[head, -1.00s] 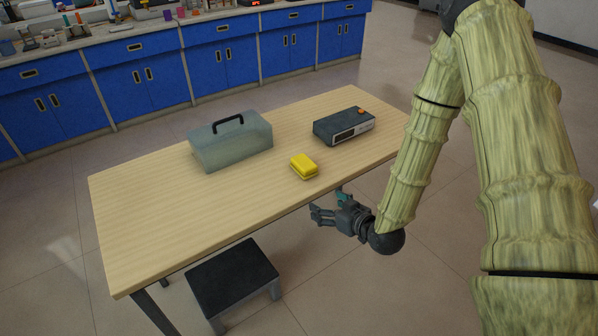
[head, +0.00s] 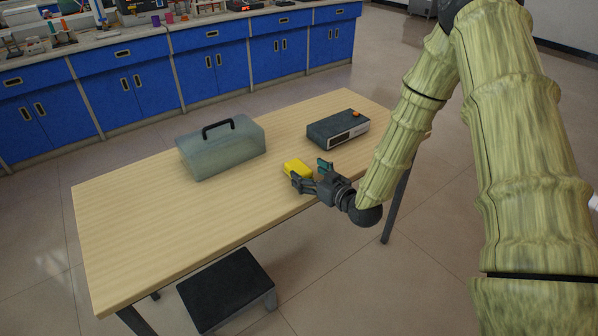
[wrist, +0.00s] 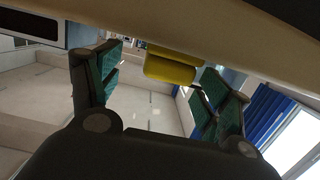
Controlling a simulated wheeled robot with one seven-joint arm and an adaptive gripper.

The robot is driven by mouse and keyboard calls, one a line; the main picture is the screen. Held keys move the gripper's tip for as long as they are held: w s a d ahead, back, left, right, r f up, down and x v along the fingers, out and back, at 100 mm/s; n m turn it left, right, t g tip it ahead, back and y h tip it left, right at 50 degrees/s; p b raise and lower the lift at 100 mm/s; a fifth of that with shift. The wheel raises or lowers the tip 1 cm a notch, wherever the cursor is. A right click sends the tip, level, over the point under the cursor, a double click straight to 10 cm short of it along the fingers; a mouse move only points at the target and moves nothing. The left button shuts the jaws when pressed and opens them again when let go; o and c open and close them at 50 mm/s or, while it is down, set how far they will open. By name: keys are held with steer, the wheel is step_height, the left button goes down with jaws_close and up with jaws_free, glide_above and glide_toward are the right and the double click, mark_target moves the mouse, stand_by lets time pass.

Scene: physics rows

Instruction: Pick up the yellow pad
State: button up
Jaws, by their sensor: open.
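The yellow pad (head: 295,167) lies on the wooden table (head: 150,215) near its front edge, partly hidden by my gripper in the head view. My gripper (head: 311,174) is open, with its fingers pointing toward the pad from the front right. In the wrist view, the yellow pad (wrist: 170,69) shows beyond and between the two teal-padded fingers of my gripper (wrist: 158,78). The pad looks unheld, and I cannot tell whether a finger touches it.
A translucent grey case (head: 222,150) with a black handle stands behind and left of the pad. A dark box-shaped device (head: 337,130) with an orange knob stands behind right. A black stool (head: 228,288) is at the table's front. The table's left part is clear.

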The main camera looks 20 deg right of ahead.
mark_target(299, 167)
steer(key=x, duration=0.4)
steer(key=shift+w+a, duration=0.3)
steer(key=shift+a, duration=0.05)
steer(key=shift+c, duration=0.4)
steer(key=c, duration=1)
